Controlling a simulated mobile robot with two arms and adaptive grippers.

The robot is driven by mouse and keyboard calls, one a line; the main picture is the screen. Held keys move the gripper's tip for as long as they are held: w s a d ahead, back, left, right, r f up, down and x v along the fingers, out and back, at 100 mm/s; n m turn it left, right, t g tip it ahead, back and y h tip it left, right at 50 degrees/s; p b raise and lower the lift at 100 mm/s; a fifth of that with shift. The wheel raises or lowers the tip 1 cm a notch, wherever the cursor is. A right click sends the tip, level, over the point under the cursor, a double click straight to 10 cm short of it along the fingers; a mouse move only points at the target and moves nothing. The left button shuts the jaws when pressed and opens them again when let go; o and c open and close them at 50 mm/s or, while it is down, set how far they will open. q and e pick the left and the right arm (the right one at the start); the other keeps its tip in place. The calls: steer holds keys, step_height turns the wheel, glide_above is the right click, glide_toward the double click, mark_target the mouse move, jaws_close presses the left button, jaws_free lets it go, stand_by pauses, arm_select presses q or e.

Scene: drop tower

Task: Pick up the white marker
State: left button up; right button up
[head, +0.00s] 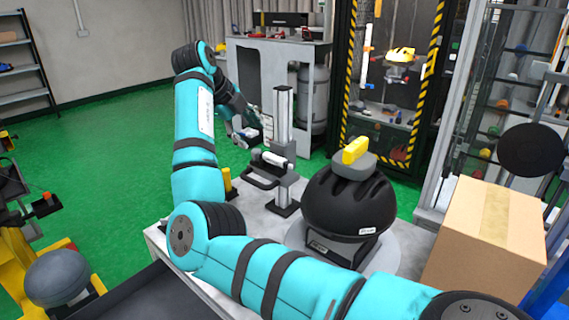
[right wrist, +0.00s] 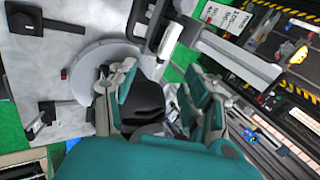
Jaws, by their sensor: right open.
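A white cylinder that looks like the white marker (head: 275,158) lies on a dark bracket at the side of a grey upright post (head: 284,120). In the right wrist view, a white cylinder (right wrist: 170,40) beside a dark bracket shows beyond the fingers. My right gripper (head: 250,133) is just above and left of the marker in the head view, apart from it. Its fingers (right wrist: 163,100) are spread and I see nothing held. My left gripper is not in view.
A black helmet (head: 347,205) with a yellow block (head: 355,150) on top stands right of the post. A cardboard box (head: 489,235) is at the right. A yellow-black striped tower frame (head: 345,80) stands behind. Green floor (head: 110,150) is open at left.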

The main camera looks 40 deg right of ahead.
step_height(320, 180, up, 2)
steer(key=m, duration=0.1)
glide_toward(274, 158)
steer(key=x, duration=0.4)
steer(key=p+x, duration=0.1)
steer(key=x, duration=0.4)
steer(key=shift+d+f, duration=0.15)
steer(key=shift+s, duration=0.1)
jaws_close()
